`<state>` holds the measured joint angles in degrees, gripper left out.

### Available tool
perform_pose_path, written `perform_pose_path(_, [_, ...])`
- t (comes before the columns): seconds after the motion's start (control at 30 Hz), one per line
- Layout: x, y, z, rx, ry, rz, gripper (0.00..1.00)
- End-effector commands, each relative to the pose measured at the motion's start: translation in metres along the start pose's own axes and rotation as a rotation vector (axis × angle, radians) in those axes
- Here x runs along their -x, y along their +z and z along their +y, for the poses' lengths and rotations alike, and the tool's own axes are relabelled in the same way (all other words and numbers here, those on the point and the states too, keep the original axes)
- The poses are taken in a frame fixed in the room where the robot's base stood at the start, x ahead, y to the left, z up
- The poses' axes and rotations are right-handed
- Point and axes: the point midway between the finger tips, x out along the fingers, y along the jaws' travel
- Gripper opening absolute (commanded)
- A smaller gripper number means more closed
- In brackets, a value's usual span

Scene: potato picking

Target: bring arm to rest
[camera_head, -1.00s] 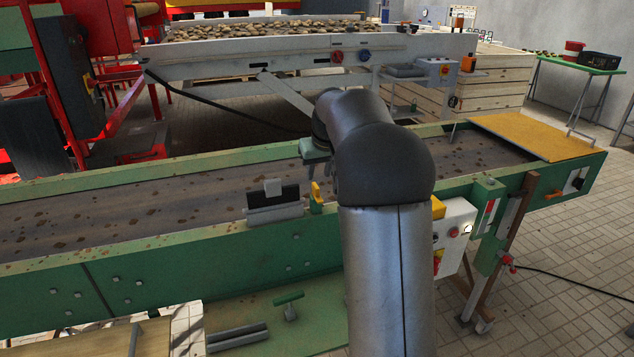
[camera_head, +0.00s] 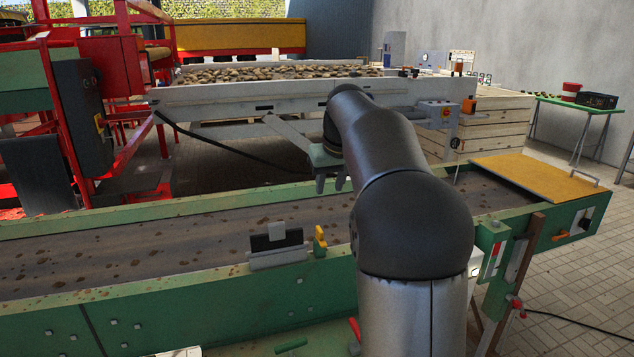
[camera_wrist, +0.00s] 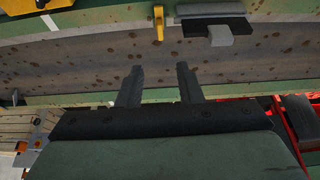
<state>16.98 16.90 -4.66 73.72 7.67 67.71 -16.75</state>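My arm reaches up from the bottom of the head view and bends over the conveyor. My gripper (camera_head: 331,188) hangs at its far end, above the conveyor's far side, with its fingers pointing down. In the wrist view my gripper (camera_wrist: 160,70) has its two fingers apart and nothing between them. The conveyor belt (camera_head: 150,245) under it is dark and spotted with soil, with no potatoes visible on the part in view.
A green conveyor frame (camera_head: 210,308) crosses the scene. A yellow lever (camera_head: 320,241) and a black-and-grey bracket (camera_head: 277,246) stand on its near edge. Behind it are a potato-filled sorting table (camera_head: 280,73), red machinery (camera_head: 110,65) and wooden crates (camera_head: 490,125).

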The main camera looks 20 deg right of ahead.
Motion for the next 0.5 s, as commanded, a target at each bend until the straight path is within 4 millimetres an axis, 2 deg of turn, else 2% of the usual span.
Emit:
perform_pose_path(0.17, [0.000, 0.001, -0.001, 0.000, -0.001, -0.001, 0.33])
perform_pose_path(0.27, [-0.001, 0.011, -0.011, 0.003, -0.009, -0.015, 0.33])
perform_pose_path(0.37, [-0.003, 0.042, -0.039, 0.011, -0.027, -0.052, 0.33])
perform_pose_path(0.47, [-0.008, 0.097, -0.077, 0.025, -0.047, -0.112, 0.33])
perform_pose_path(0.5, [-0.010, 0.124, -0.092, 0.034, -0.053, -0.137, 0.33])
